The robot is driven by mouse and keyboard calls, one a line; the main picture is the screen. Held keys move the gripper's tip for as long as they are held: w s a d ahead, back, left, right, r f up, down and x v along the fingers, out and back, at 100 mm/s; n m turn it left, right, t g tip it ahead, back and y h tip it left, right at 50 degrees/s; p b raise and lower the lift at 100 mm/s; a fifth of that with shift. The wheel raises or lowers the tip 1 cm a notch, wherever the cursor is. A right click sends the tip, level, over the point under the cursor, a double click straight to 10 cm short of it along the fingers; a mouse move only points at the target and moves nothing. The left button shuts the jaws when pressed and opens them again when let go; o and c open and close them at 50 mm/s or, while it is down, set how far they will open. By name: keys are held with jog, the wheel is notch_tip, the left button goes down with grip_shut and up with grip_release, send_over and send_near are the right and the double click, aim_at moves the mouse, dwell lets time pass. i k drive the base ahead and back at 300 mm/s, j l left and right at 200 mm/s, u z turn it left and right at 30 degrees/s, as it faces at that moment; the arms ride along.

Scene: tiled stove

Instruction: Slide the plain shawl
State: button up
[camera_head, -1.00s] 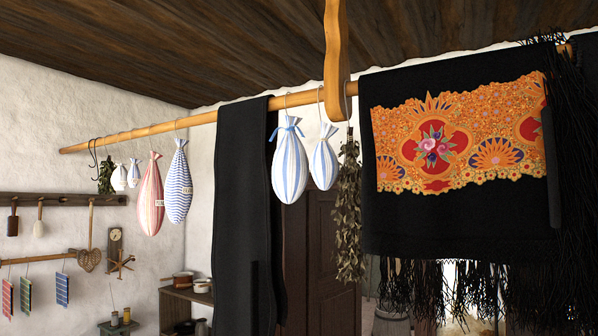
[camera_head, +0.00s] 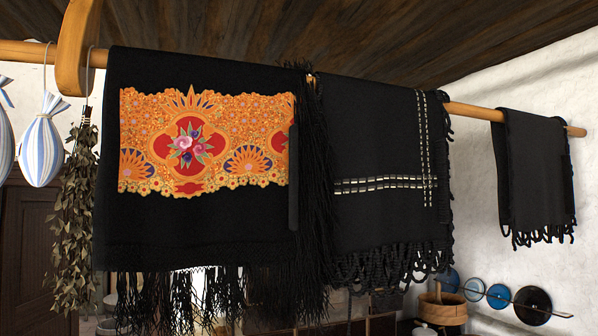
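Three dark shawls hang over a horizontal wooden pole (camera_head: 470,111). The one at the far right is a small plain black shawl (camera_head: 533,165) with a short fringe, near the pole's right end, with bare pole on both sides of it. The middle black shawl (camera_head: 375,150) has rows of pale dashes and a looped fringe. The left black shawl (camera_head: 190,228) has an orange and red floral panel and long fringe. My gripper is not in view.
A wooden hanger (camera_head: 73,50) crosses the pole at the left, beside a bundle of dried leaves (camera_head: 75,190) and a striped bag (camera_head: 41,145). Blue discs (camera_head: 498,297) line the right wall. A wooden bucket (camera_head: 442,308) stands below.

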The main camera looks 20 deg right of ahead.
aim_at(536, 173)
jog(key=z, duration=2.05)
jog(key=i, duration=0.95)
jog(key=j+u, duration=0.05)
